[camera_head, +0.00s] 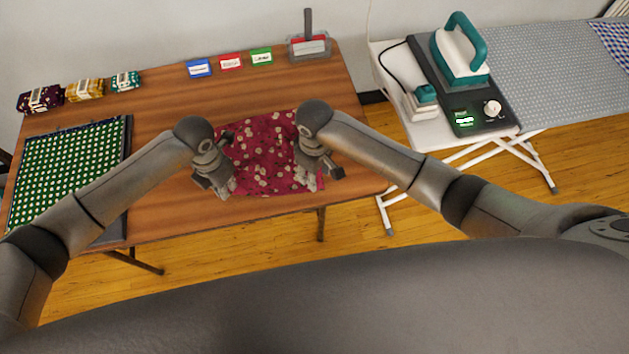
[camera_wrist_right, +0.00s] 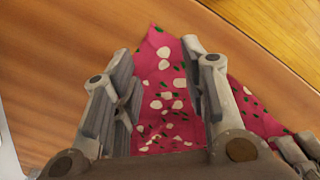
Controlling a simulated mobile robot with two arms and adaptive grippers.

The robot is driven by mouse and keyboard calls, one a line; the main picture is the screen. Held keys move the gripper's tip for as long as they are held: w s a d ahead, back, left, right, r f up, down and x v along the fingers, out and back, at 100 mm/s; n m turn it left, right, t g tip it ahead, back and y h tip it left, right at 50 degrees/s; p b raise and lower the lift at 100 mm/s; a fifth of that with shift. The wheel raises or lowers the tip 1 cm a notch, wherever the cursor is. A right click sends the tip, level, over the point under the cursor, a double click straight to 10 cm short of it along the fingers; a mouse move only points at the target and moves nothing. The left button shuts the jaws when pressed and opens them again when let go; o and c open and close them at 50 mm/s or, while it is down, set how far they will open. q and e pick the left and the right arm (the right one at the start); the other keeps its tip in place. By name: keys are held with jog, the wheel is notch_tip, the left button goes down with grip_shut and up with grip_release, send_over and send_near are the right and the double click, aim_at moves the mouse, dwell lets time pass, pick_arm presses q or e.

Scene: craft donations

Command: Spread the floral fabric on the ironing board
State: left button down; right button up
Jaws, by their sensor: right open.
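The floral fabric (camera_head: 262,150), dark red with pale flowers, lies on the brown wooden table (camera_head: 165,215) near its front edge. In the right wrist view the fabric (camera_wrist_right: 163,70) is pink-red with white and green marks and looks creased. My left gripper (camera_head: 217,186) is over the fabric's left side, fingers apart. My right gripper (camera_head: 322,176) is over its right side; in its wrist view the open fingers (camera_wrist_right: 160,95) stand on either side of fabric. I cannot tell whether they touch it. The ironing board (camera_head: 560,85), with a grey patterned cover, stands to the right.
A teal and white iron (camera_head: 460,50) stands on its dark station (camera_head: 480,118) at the board's near end. A green dotted cloth (camera_head: 65,170) lies at the table's left. Folded fabrics (camera_head: 85,90), coloured cards (camera_head: 230,62) and a grey holder (camera_head: 309,47) line the back.

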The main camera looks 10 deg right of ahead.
jog(key=shift+f, duration=1.7)
grip_shut()
dwell(0.9)
jog(key=shift+r, duration=2.5)
